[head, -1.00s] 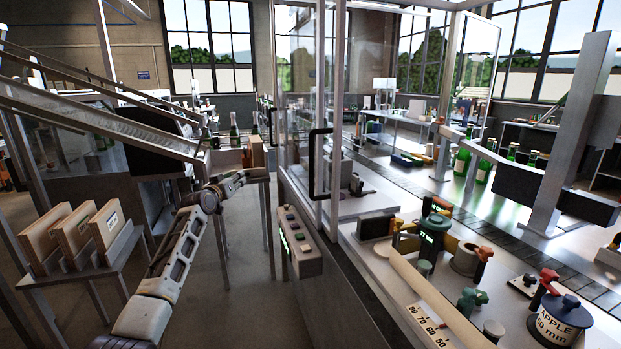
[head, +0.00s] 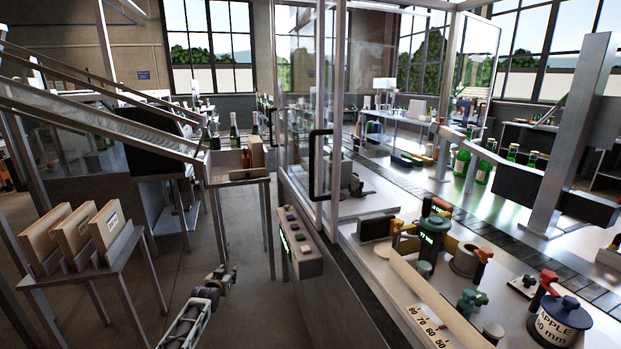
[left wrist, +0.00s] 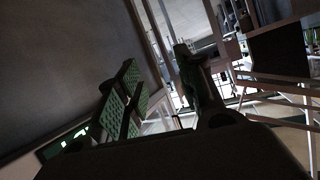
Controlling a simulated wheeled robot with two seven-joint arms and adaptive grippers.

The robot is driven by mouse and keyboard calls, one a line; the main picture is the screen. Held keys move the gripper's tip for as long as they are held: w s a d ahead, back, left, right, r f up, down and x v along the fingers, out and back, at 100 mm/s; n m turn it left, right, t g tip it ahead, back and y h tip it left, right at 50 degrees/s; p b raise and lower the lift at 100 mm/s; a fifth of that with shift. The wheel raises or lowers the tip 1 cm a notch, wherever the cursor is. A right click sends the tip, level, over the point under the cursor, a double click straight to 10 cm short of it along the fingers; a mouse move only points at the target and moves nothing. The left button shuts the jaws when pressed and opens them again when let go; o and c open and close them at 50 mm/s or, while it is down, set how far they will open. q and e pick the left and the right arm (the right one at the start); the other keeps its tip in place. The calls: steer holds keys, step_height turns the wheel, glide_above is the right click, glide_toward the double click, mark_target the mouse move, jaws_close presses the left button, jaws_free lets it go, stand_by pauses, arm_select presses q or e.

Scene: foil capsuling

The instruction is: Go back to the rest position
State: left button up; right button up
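My left gripper (head: 224,277) hangs low in the aisle in the head view, below the small table and left of the machine's front. Nothing shows in it. In the left wrist view its two fingers (left wrist: 156,68) stand apart with an empty gap between them; green padded faces show on the left finger. My right gripper is in neither view.
The machine bench with its glass guard and button panel (head: 300,242) stands right of my left arm. A small table (head: 238,180) with a brown carton (head: 257,154) and bottles is behind. A side table (head: 96,272) holds wooden boxes at left. Aisle floor is free.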

arm_select(q)
steer(key=s+f+m+g, duration=0.2)
steer(key=s+f+g, duration=0.4)
steer(key=s+f, duration=2.8)
steer(key=s+f+g, duration=0.2)
steer(key=s+f, duration=0.3)
steer(key=s, duration=0.9)
steer(key=s+f+g, duration=0.2)
steer(key=s+f, duration=0.4)
steer(key=s, duration=0.8)
steer(key=s+f+g+p, duration=0.1)
steer(key=s+f, duration=0.4)
steer(key=s, duration=0.9)
steer(key=shift+s+f+g, duration=0.15)
steer(key=shift+s+g, duration=0.15)
steer(key=shift+g, duration=0.3)
steer(key=shift+w+d, duration=0.1)
